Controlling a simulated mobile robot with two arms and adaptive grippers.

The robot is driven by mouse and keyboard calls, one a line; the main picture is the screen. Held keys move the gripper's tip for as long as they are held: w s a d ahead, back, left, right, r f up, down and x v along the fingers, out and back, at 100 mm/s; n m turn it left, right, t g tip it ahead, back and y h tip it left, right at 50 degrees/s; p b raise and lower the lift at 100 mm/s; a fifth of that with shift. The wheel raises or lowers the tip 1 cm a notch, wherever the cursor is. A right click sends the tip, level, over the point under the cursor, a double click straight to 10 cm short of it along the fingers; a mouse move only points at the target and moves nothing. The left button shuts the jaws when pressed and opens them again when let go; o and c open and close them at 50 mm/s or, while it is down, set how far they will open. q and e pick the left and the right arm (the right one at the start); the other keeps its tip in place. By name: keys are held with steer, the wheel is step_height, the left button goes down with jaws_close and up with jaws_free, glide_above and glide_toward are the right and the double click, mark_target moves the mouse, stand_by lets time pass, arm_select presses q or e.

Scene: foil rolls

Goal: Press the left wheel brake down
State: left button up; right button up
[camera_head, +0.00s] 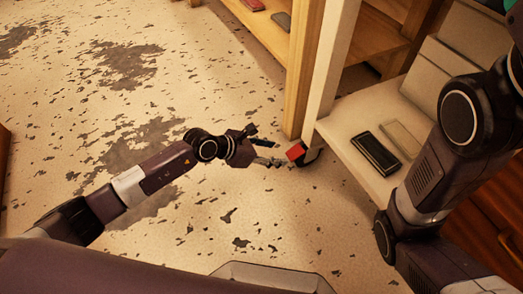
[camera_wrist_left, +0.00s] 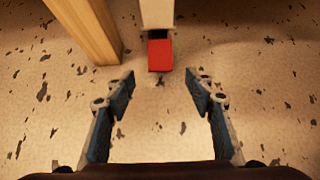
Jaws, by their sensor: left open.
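The left wheel brake is a small red block (camera_head: 295,152) at the foot of a pale upright post, beside a dark wheel (camera_head: 312,157) near the floor. In the left wrist view the red brake (camera_wrist_left: 160,55) lies just beyond the fingertips, between their lines. My left gripper (camera_head: 277,153) is open and empty, low over the floor, just left of the brake and apart from it. Its two blue-padded fingers (camera_wrist_left: 160,85) are spread wide in the wrist view. My right arm shows at the right, but its gripper is out of view.
The pale post (camera_head: 331,70) rises from the brake to a white-topped unit (camera_head: 345,140) carrying a dark flat case (camera_head: 376,153). A wooden shelf post (camera_head: 302,70) stands close behind, and also left of the brake in the wrist view (camera_wrist_left: 88,30). Speckled floor (camera_head: 120,110) at left is clear.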

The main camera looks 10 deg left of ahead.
arm_select(q)
steer(key=v, duration=0.6)
steer(key=shift+f, duration=0.1)
stand_by(0.3)
